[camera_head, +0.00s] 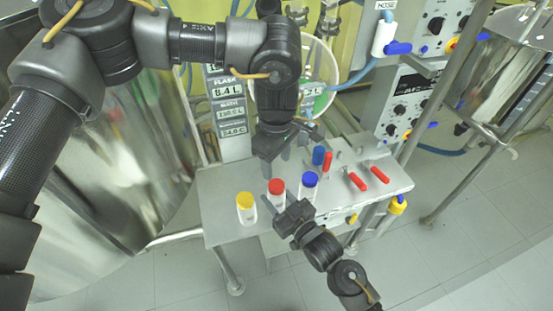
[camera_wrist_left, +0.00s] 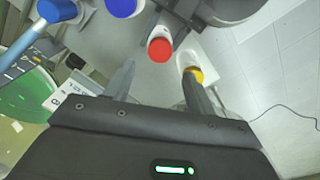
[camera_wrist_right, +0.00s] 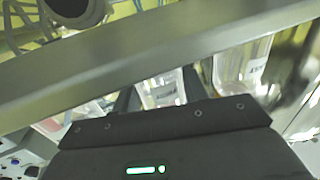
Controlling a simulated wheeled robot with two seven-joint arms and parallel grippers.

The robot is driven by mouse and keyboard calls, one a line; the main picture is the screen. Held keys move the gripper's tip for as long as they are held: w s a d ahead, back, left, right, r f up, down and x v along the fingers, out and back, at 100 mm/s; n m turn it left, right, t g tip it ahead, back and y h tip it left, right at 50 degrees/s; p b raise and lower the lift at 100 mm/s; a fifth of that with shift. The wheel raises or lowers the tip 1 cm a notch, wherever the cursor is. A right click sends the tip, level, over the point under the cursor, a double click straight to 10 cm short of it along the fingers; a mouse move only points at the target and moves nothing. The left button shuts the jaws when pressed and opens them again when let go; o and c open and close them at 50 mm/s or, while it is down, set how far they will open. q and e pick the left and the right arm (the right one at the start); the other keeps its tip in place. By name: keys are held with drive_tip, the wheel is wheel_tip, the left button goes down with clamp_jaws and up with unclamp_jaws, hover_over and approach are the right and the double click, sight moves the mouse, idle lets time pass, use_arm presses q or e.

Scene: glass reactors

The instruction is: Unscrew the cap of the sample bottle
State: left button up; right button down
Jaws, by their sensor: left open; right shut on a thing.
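Three white bottles stand in a row on the steel table: one with a yellow cap (camera_head: 245,199), one with a red cap (camera_head: 277,186) and one with a blue cap (camera_head: 309,179). My right gripper (camera_head: 284,207) is shut low on the red-capped bottle, whose labelled body (camera_wrist_right: 162,88) shows between its fingers in the right wrist view. The cap is on it. My left gripper (camera_head: 270,160) is open and empty above and behind this bottle. In the left wrist view the red cap (camera_wrist_left: 160,50) lies just beyond and between its fingers, untouched.
The yellow-capped bottle (camera_wrist_left: 196,72) and the blue-capped bottle (camera_wrist_left: 120,6) stand close on either side. Red-handled valves (camera_head: 358,181) and a blue handle (camera_head: 319,155) are at the right on the table (camera_head: 218,190). A large steel vessel (camera_head: 150,150) stands at the left.

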sight(276, 184)
use_arm(q)
drive_tip(key=m, duration=0.2)
drive_tip(key=shift+m, duration=0.3)
drive_tip(key=shift+f, duration=4)
